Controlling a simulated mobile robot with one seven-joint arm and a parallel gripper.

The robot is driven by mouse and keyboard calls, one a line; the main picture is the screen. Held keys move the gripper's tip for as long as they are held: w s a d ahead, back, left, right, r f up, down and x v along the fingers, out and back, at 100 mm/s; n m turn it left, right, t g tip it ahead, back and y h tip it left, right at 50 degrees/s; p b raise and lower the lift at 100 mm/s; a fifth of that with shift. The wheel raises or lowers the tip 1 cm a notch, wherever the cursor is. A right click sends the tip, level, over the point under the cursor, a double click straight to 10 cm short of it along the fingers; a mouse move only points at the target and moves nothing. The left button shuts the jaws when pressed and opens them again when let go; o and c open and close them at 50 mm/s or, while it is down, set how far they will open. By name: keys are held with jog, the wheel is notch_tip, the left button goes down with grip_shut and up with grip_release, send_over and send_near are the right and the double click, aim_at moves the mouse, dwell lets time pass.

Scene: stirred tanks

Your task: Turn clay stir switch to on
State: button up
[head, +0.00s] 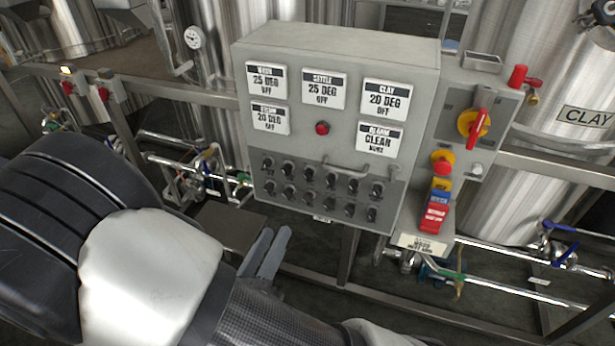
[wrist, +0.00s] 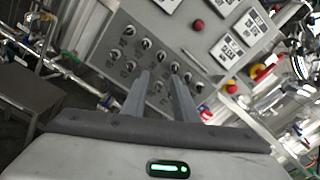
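A grey control box (head: 335,55) stands ahead, with two rows of small black rotary switches (head: 310,174) on its lower panel. Their labels are too small to read, so I cannot tell which is the clay stir switch. The clay display (head: 385,98) at the upper right reads "20 DEG OFF". My gripper (head: 275,236) is below and in front of the box's lower left, apart from it. In the wrist view, the fingers of my gripper (wrist: 160,75) are spread with a gap and nothing between them, and the switches (wrist: 146,44) appear beyond.
A metal handle (head: 350,170) sticks out above the switches. A red button (head: 322,128) sits mid-panel. To the right are a red-and-yellow main switch (head: 474,123), an emergency stop (head: 442,163) and the clay tank (head: 570,70). Pipes run below. Space before the panel is clear.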

aim_at(306, 178)
jog(key=x, duration=1.7)
jog(key=shift+s, duration=0.1)
grip_shut()
